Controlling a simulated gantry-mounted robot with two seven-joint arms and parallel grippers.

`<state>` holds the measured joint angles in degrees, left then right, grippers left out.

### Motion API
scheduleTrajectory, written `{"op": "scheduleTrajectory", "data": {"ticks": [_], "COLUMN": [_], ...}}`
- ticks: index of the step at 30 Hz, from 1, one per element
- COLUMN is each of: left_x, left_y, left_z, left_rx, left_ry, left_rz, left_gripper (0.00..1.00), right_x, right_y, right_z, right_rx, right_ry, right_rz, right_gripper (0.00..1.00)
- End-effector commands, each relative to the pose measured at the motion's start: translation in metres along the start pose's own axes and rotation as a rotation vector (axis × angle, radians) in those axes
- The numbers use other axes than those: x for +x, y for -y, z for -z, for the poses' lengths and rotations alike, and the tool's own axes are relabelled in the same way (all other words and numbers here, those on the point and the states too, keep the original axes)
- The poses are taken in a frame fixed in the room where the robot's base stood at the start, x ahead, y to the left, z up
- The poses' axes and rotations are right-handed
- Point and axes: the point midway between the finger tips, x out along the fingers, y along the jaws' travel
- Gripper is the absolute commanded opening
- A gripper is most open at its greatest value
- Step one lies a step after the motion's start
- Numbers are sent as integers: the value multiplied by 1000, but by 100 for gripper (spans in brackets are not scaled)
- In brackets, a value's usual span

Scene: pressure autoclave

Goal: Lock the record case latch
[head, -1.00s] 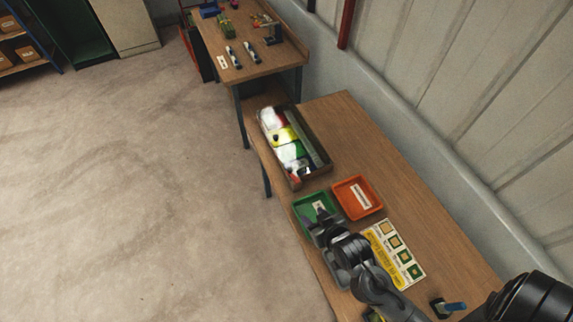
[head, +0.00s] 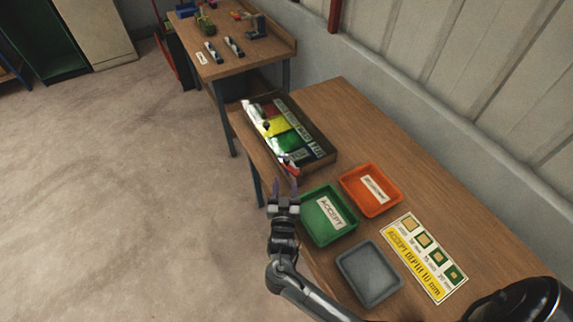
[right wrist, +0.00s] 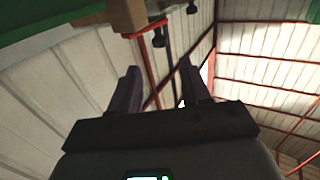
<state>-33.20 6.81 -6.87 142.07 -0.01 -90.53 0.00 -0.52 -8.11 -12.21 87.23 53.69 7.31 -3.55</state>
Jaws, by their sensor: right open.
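The record case (head: 318,163) looks like a shallow dark box with a white, yellow, green and grey inside face or contents, on the wooden bench near its left edge. A small red and white part (head: 288,163) shows at its front left corner; I cannot tell whether it is the latch. My right gripper (head: 285,184) is open, just in front of that corner, its fingers pointing towards the case. I cannot tell whether they touch it. In the right wrist view my gripper (right wrist: 160,82) has its fingers apart with nothing between them. My left gripper is not in view.
A green tray (head: 316,237), an orange tray (head: 373,207) and a grey tray (head: 348,285) stand on the bench (head: 345,110) by my right arm. A yellow and white card (head: 412,268) lies to their right. Another bench (head: 262,68) with small parts stands behind.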

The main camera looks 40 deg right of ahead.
Motion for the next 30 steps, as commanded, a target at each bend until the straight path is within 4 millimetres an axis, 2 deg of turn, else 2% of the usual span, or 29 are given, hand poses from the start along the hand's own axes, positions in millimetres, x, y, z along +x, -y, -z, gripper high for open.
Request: {"op": "scheduleTrajectory", "data": {"ticks": [18,24,30], "left_x": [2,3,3], "left_y": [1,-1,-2], "left_z": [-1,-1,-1], "left_rx": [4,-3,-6], "left_ry": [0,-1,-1], "left_rz": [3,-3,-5], "left_gripper": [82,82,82], "right_x": [87,102,106], "right_y": [0,0,0], "right_z": [2,1,2], "right_rx": [0,-1,1], "right_ry": [-3,-2,-2], "right_rz": [1,0,0], "right_gripper": [47,47,47]}}
